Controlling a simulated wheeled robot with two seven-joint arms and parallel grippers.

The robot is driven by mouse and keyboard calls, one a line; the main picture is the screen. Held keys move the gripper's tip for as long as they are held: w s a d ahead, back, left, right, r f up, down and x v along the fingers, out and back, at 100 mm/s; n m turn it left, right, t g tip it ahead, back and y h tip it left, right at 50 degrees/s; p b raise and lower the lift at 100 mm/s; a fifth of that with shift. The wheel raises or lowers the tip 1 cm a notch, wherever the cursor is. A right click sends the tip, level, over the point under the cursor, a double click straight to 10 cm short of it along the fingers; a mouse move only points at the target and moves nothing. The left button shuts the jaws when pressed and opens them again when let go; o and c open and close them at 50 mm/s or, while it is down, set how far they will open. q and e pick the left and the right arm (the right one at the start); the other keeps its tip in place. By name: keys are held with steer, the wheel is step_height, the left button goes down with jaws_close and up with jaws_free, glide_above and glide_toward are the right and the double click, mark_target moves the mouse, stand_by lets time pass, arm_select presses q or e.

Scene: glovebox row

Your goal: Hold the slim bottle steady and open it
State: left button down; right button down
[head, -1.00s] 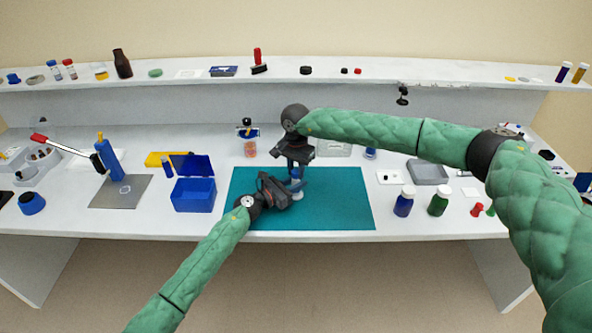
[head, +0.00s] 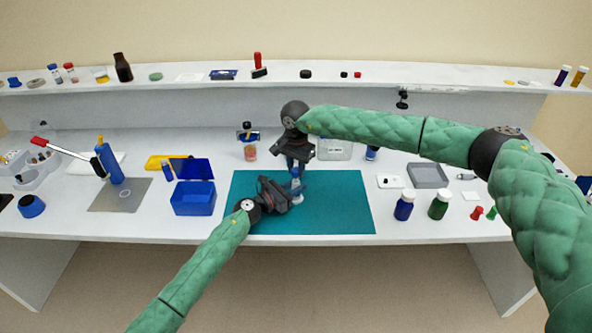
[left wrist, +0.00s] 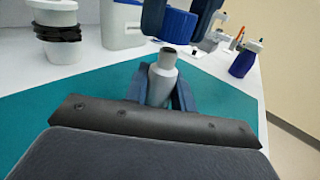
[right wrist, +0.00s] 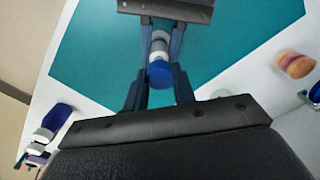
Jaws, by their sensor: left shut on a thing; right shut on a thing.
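The slim bottle (left wrist: 161,88) is pale grey-white with a narrow bare neck, and stands upright between the fingers of my left gripper (head: 296,194). My left gripper is shut on its body, low over the teal mat. The blue cap (left wrist: 178,25) is off the neck, held above it and slightly to the right in the left wrist view. My right gripper (right wrist: 159,82) is shut on the cap from above. In the right wrist view the cap (right wrist: 160,76) partly hides the bottle (right wrist: 159,45). In the head view the grippers hide most of both.
The teal mat (head: 345,205) is otherwise clear. A blue open box (head: 193,200) stands to its left. A blue bottle (head: 404,206) and a green bottle (head: 438,205) stand to its right. An orange-pink jar (head: 250,152) stands behind the mat.

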mark_target(296, 170)
stand_by(0.3)
steer(key=shift+r, duration=2)
arm_select(q)
steer(key=c, duration=1.1)
jaws_free()
